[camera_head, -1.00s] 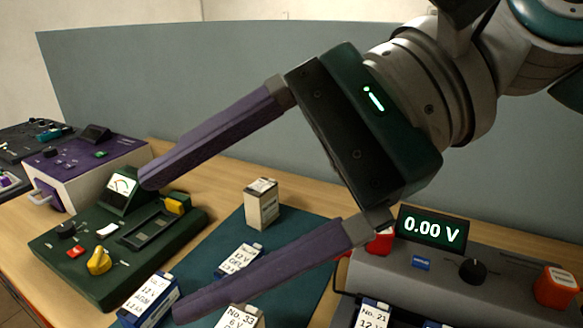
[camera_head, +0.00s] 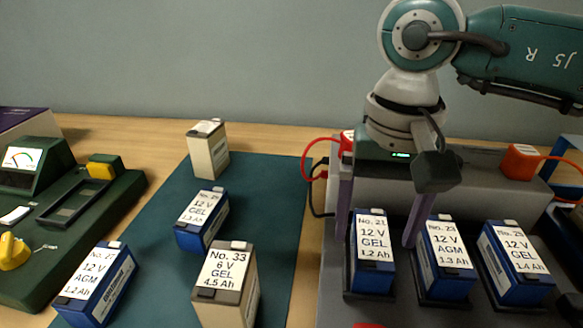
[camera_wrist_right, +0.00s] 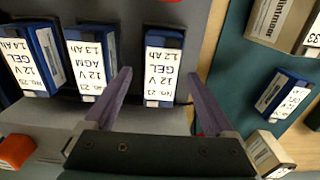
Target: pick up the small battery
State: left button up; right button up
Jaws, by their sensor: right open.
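My right gripper (camera_head: 375,242) is open above the tester bench, pointing down. Its purple fingers are on either side of the blue No. 21 battery (camera_head: 372,255), labelled 12 V GEL 1.2 Ah, which stands upright in a dark holder. The wrist view shows this battery (camera_wrist_right: 165,68) between the open fingertips (camera_wrist_right: 158,73); I cannot tell whether they touch it. Other blue batteries stand to its right: a 12 V AGM one (camera_head: 446,258) and a 12 V GEL one (camera_head: 515,262). My left gripper is out of view.
A teal mat (camera_head: 270,190) holds a blue battery (camera_head: 202,220), the beige No. 33 battery (camera_head: 227,285), another beige battery (camera_head: 208,150) and a blue No. 27 battery (camera_head: 95,285). A green tester (camera_head: 120,195) stands left. The grey tester (camera_head: 480,180) rises behind the holders.

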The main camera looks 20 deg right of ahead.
notch_tip(320, 180, down, 2)
jog(key=shift+f, duration=0.2)
grip_shut()
dwell(0.6)
jog(key=shift+r, duration=0.1)
